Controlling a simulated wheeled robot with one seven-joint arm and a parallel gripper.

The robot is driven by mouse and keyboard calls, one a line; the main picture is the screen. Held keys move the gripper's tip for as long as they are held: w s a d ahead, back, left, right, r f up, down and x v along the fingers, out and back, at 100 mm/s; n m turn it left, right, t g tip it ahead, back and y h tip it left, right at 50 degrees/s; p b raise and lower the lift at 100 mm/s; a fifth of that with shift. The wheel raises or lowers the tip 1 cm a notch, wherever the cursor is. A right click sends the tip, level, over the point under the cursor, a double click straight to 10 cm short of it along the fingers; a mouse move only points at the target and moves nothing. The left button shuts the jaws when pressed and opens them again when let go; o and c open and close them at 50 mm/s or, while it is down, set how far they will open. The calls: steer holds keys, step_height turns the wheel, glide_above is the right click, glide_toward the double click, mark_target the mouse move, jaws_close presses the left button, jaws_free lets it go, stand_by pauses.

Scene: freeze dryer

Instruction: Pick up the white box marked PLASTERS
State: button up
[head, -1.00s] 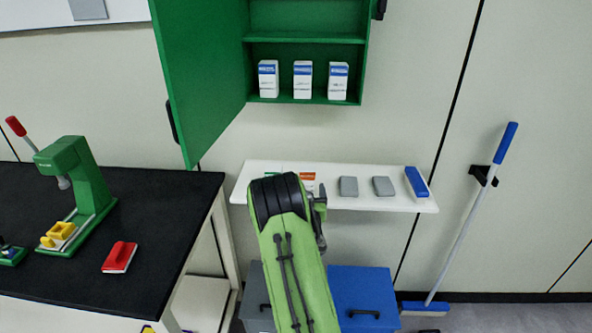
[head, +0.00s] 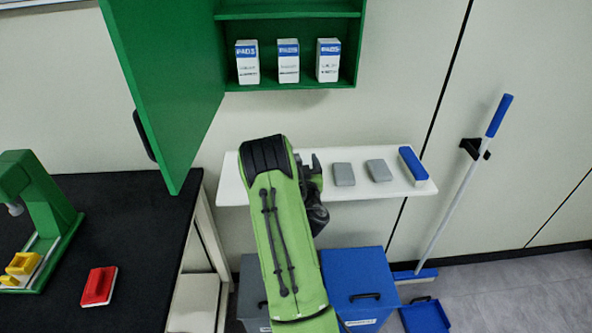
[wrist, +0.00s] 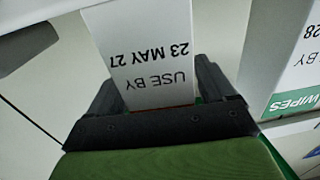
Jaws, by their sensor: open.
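In the wrist view my gripper (wrist: 158,92) is open, with its two dark fingers on either side of a white box (wrist: 150,50). This box's visible face reads USE BY 23 MAY 27, upside down; a thin orange sliver shows at its lower edge. The word PLASTERS is not readable on it. A second white box (wrist: 290,70) with a green WIPES band stands to the right. In the head view my arm hides both boxes and most of the gripper over the white wall shelf (head: 232,190).
Two grey blocks (head: 344,174) and a blue-and-white block (head: 413,165) lie on the shelf's right part. Above, an open green cabinet (head: 290,9) holds three blue-banded white boxes (head: 288,62); its door (head: 165,80) hangs left of my arm. A blue bin (head: 352,275) stands below.

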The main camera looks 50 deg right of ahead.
steer(key=shift+w+f, duration=0.1)
steer(key=shift+w, duration=0.1)
steer(key=c, duration=1)
